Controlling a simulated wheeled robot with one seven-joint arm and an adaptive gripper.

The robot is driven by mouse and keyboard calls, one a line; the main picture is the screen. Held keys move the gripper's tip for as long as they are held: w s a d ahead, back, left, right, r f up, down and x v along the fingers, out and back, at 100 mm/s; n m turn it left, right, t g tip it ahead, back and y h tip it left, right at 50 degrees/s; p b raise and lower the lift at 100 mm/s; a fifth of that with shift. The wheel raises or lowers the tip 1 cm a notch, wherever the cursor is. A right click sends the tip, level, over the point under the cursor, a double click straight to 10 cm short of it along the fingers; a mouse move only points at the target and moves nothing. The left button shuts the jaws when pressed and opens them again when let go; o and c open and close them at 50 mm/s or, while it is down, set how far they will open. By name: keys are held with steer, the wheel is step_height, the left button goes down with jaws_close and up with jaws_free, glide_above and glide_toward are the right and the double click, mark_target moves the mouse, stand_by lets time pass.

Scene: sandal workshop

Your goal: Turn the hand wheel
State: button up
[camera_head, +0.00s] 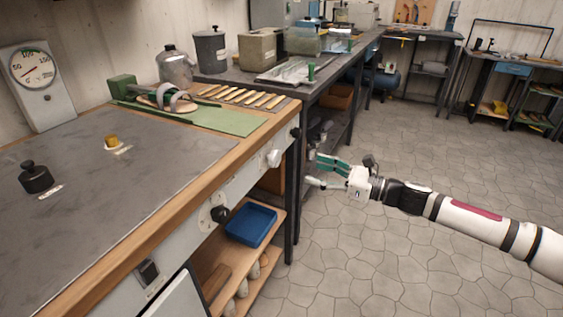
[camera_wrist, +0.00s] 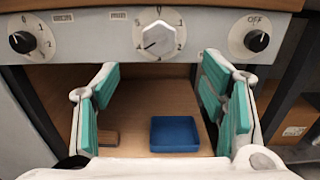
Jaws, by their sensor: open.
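A white round knob (camera_head: 273,158) sits on the bench's front panel between two black knobs. In the wrist view this white knob (camera_wrist: 157,38) is on a numbered dial, top centre; I cannot tell whether it is the hand wheel. My gripper (camera_head: 313,171) is open and empty in front of the bench, apart from the panel, its fingers pointing toward it. In the wrist view the spread green-padded fingers of my gripper (camera_wrist: 160,72) stand left and right below the white knob. Nothing lies between them except the view of the shelf behind.
Black knobs are at left (camera_wrist: 21,41) and right, marked OFF (camera_wrist: 257,40). A blue tray (camera_head: 251,224) sits on the shelf below. The bench top (camera_head: 130,165) holds a black weight (camera_head: 35,178) and a brass piece (camera_head: 111,141). Clear tiled floor is at the right.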

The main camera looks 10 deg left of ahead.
mark_target(278, 160)
steer(key=b+x, duration=0.2)
steer(key=x, duration=0.9)
steer(key=shift+a+f, duration=0.1)
steer(key=shift+a, duration=0.3)
steer(key=c, duration=1.2)
steer(key=shift+n, duration=0.3)
